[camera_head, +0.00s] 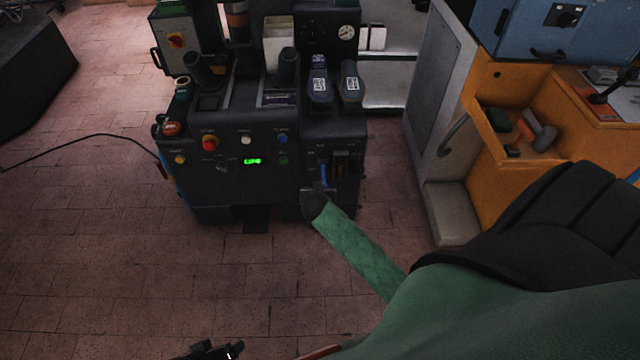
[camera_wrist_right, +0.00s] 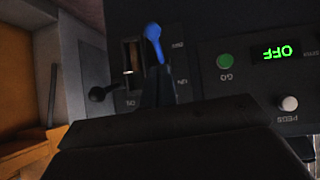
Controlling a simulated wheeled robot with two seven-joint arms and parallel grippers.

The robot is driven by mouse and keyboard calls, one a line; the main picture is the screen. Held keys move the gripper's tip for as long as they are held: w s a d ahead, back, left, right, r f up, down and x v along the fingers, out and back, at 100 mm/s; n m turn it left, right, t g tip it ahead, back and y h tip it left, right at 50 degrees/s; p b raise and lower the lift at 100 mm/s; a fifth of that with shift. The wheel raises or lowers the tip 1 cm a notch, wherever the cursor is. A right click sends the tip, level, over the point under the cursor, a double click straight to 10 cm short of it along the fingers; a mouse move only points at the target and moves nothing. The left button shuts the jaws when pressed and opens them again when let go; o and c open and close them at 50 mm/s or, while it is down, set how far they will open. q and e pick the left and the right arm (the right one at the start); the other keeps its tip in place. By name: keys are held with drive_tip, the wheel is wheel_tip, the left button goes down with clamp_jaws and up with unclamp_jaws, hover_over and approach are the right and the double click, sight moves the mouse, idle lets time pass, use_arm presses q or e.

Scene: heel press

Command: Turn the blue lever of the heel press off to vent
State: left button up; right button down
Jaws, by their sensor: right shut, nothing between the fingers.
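The heel press (camera_head: 265,185) is a dark machine standing on the tiled floor. Its blue lever (camera_head: 323,173) is on the right part of the front panel, and shows close up in the right wrist view (camera_wrist_right: 154,40). My right gripper (camera_head: 318,190) is shut and empty, its tips at the lever's lower end in the head view. In the right wrist view its dark fingers (camera_wrist_right: 158,82) overlap the lever's narrow end; I cannot tell whether they touch. A dark part at the bottom edge of the head view appears to be my left gripper (camera_head: 210,350); its jaws are unclear.
An orange workbench (camera_head: 480,120) stands to the right. The floor in front is clear.

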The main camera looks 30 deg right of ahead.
use_arm(q)
drive_tip(key=shift+d+f, duration=0.2)
drive_tip(key=shift+d, duration=0.15)
use_arm(e)
drive_tip(key=shift+v, duration=1.1)
use_arm(q)
drive_tip(key=shift+w+r, duration=0.15)
use_arm(e)
drive_tip(key=shift+s+f, duration=0.15)
drive_tip(key=shift+f, duration=0.1)
